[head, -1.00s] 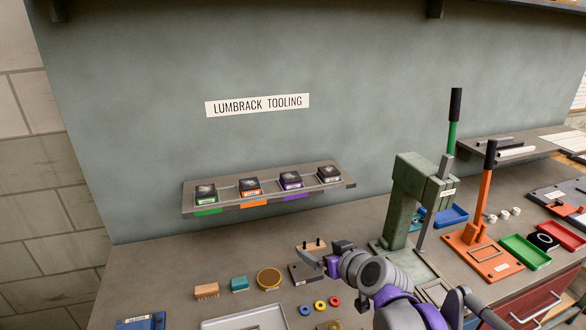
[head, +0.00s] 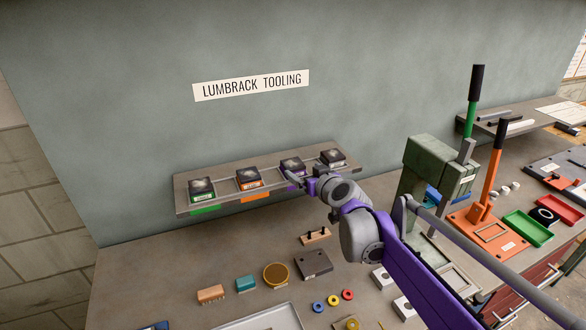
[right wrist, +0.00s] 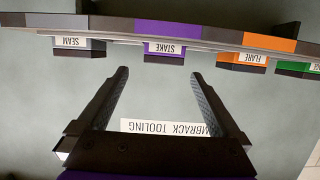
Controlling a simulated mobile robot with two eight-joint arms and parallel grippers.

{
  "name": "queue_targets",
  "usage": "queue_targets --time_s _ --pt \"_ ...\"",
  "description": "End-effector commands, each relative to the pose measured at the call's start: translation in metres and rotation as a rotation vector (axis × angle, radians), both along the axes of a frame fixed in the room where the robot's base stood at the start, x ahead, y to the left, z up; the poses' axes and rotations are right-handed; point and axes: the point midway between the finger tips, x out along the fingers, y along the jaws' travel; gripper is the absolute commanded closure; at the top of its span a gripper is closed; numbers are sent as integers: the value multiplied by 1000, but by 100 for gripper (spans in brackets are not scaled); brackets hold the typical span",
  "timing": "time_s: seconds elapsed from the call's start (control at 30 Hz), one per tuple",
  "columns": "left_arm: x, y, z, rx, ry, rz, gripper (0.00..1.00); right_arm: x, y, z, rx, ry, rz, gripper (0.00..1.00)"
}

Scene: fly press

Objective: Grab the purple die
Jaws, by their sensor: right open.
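The purple die (head: 291,165) is a dark block with a purple band, standing on the wall shelf (head: 225,199) between the orange and grey dies. My right gripper (head: 298,181) is in front of it, partly covering its lower part in the head view. In the right wrist view, which is upside down, the purple die (right wrist: 165,47) carries a label reading STAKE. There my open right gripper (right wrist: 160,75) has its two fingers spread to either side of the label, with nothing between them. Whether the fingertips touch the die I cannot tell. My left gripper is out of view.
The orange die (head: 248,178) labelled FLARE, the green die (head: 202,188) and the grey die (head: 333,158) labelled SEAM share the shelf. The green press (head: 428,165) stands on the right. Rings, a brush (head: 211,294) and blocks lie on the bench below.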

Motion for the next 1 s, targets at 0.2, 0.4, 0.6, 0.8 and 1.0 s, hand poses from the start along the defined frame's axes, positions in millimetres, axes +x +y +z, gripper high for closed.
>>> queue_targets --time_s 0.2,0.4,0.6,0.8,1.0 --pt "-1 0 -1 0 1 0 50 17 10 -5 -2 -1 1 0" --pt "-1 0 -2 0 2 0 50 42 23 -11 -1 0 0 0" --pt "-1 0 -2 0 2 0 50 50 26 -13 -1 -1 -1 0" --pt "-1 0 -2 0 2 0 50 49 26 -13 -1 -1 -1 9" --pt "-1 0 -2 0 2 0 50 49 25 -13 -1 -2 -2 45"
